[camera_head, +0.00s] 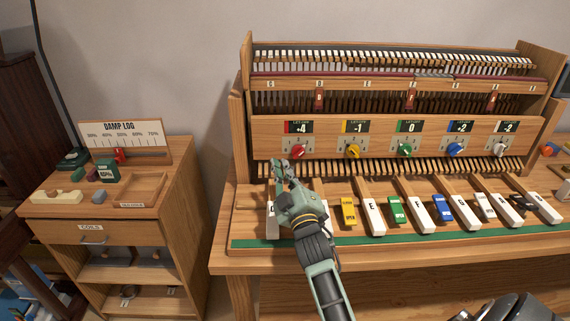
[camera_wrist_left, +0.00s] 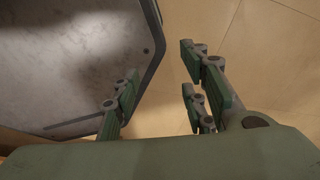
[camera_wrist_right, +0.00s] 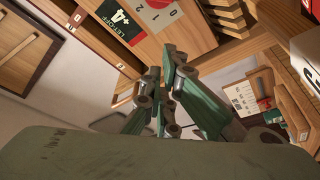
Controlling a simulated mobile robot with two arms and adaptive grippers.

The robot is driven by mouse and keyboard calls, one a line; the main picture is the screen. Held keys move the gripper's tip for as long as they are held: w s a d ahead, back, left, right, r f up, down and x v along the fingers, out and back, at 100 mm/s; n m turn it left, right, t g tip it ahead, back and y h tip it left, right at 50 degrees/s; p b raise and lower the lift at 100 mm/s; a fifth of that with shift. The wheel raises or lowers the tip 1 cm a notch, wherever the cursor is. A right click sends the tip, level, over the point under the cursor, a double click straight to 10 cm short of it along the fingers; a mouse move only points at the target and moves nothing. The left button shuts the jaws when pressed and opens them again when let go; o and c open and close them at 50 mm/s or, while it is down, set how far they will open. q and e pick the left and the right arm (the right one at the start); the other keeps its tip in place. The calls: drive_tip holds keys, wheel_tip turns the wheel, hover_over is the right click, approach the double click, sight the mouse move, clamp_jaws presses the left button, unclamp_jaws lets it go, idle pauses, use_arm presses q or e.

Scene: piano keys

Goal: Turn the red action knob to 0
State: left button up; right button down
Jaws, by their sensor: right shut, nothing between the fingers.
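The red knob (camera_head: 299,152) is at the left end of a row of coloured knobs on the wooden panel. The display (camera_head: 301,128) above it reads +4. In the right wrist view, a red part of the knob (camera_wrist_right: 157,4) shows at the top edge beside a scale with 0, 1 and 2. My right gripper (camera_head: 280,166) is shut and empty, just below and left of the red knob, apparently apart from it. Its fingers (camera_wrist_right: 168,70) also show in the right wrist view. My left gripper (camera_wrist_left: 160,85) is open and empty, over the floor beside a grey surface.
Yellow (camera_head: 353,151), green (camera_head: 405,150), blue (camera_head: 456,149) and white (camera_head: 500,149) knobs sit to the right. Piano keys (camera_head: 371,218) project below the panel, near my right arm. A side cabinet (camera_head: 110,233) with a damp log board (camera_head: 124,140) stands left.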

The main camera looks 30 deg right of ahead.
sight(298, 153)
drive_tip(key=b+x, duration=0.2)
drive_tip(key=x, duration=0.6)
drive_tip(key=shift+w+d+b, duration=0.1)
drive_tip(key=shift+w+b, duration=0.2)
drive_tip(key=shift+w, duration=0.05)
drive_tip(key=shift+s+d+f+b, duration=0.25)
drive_tip(key=shift+s+d+f, duration=0.1)
drive_tip(key=shift+f, duration=0.2)
drive_tip(key=shift+s+d+f+b, duration=0.25)
drive_tip(key=shift+s+d+f, duration=0.15)
drive_tip(key=shift+f, duration=0.15)
drive_tip(key=shift+s+d+f, duration=0.2)
drive_tip(key=shift+d, duration=0.2)
use_arm(q)
drive_tip(key=f, duration=0.1)
drive_tip(key=s+f, duration=0.2)
drive_tip(key=f, duration=0.1)
drive_tip(key=shift+a, duration=0.25)
drive_tip(key=shift+s, duration=0.1)
use_arm(e)
drive_tip(key=shift+w+f, duration=0.1)
